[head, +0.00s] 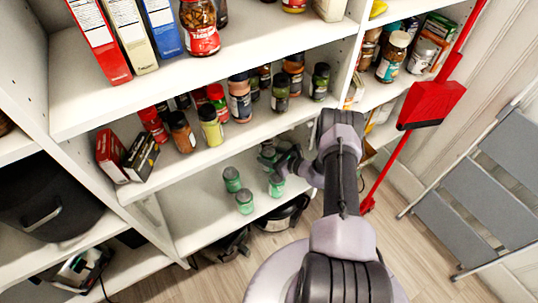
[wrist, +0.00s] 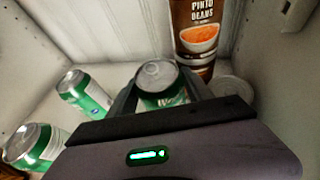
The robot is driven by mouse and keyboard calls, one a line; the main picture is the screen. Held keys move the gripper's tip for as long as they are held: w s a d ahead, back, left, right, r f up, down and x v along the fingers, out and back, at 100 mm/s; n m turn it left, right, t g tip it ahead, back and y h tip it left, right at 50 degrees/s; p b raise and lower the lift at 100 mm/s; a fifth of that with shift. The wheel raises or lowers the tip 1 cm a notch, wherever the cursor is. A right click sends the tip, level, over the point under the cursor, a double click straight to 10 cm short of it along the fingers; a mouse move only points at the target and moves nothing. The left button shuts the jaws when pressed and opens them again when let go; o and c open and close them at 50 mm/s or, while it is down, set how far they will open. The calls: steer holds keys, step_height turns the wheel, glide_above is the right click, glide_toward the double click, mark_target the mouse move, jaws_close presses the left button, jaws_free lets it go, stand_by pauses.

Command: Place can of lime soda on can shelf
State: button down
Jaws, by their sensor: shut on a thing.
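My gripper (head: 283,168) reaches into the lower white shelf (head: 190,215), which I take for the can shelf. In the wrist view, my gripper (wrist: 162,88) is shut on a green can with a silver top (wrist: 160,97), one finger on each side. The held can shows in the head view (head: 277,187) low over the shelf; I cannot tell whether it touches the board. Two similar green cans stand to its left, one farther back (head: 232,179) and one nearer (head: 244,202). They also show at the left of the wrist view (wrist: 85,92). Can labels are too small to read.
A brown pinto beans can (wrist: 198,40) stands at the back, beside a pale round can top (wrist: 232,88). The shelf above holds jars and bottles (head: 240,98). Shelf left of the cans is clear.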

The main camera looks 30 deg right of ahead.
steer(key=shift+s+a+f, duration=0.1)
steer(key=shift+s+f, duration=0.05)
steer(key=shift+f, duration=0.2)
steer(key=c, duration=0.7)
jaws_free()
steer(key=shift+o, duration=1.4)
steer(key=shift+s+a+f, duration=0.1)
steer(key=shift+s+f, duration=0.05)
steer(key=r+p+v, duration=0.1)
steer(key=p+v, duration=0.3)
steer(key=v, duration=0.8)
steer(key=shift+w+r+p, duration=0.25)
steer(key=shift+w+p, duration=0.05)
steer(key=shift+p, duration=0.05)
steer(key=shift+d, duration=0.2)
